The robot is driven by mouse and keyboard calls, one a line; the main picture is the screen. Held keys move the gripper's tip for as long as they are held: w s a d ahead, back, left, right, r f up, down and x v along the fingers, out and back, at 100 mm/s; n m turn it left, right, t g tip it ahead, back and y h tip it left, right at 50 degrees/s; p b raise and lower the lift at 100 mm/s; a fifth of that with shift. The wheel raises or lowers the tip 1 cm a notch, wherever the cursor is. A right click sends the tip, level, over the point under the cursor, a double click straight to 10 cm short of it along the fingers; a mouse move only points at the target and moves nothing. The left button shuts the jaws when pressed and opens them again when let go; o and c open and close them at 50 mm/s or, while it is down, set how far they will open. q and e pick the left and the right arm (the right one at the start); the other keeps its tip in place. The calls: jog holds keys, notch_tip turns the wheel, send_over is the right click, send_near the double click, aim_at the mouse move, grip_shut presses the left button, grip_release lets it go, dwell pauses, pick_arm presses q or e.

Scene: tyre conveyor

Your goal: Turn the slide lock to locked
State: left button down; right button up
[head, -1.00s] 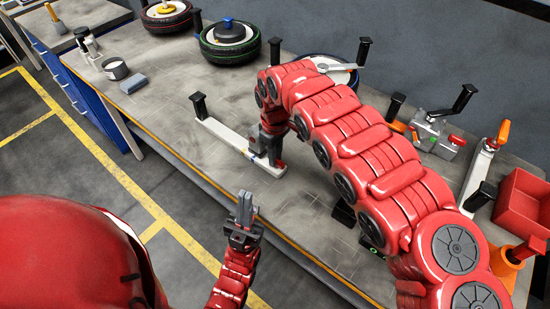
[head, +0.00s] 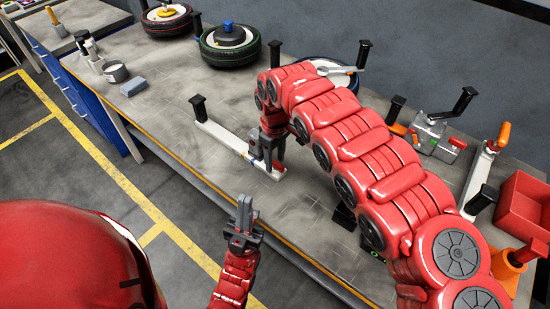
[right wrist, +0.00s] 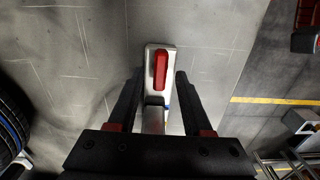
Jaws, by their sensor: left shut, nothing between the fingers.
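The slide lock is a pale bar (head: 228,140) on the bench, with a black post at its far left end. In the right wrist view its pale body (right wrist: 150,55) carries a red handle (right wrist: 161,70) lying along it, with a dark block and a small blue mark nearer me. My right gripper (right wrist: 159,75) is open over this end; its fingers are apart, one on each side of the bar and handle. I cannot tell whether they touch it. My left gripper (head: 244,208) is shut and empty, in front of the bench.
Tyres (head: 230,42) stand along the back of the bench. A grey block (head: 133,86) and a cup (head: 115,71) are at the left. A lever box (head: 440,135), an orange-handled bar (head: 482,170) and a red bin (head: 525,205) are at the right. Bench left of the bar is clear.

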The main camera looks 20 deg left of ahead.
jog(key=shift+r, duration=0.1)
jog(key=shift+r, duration=0.35)
notch_tip(320, 180, up, 11)
jog(key=b, duration=0.3)
notch_tip(320, 180, up, 6)
jog(key=f+p, duration=0.1)
jog(key=p, duration=0.1)
send_over(274, 162)
jog(key=shift+d+r, duration=0.2)
jog(key=shift+r, duration=0.05)
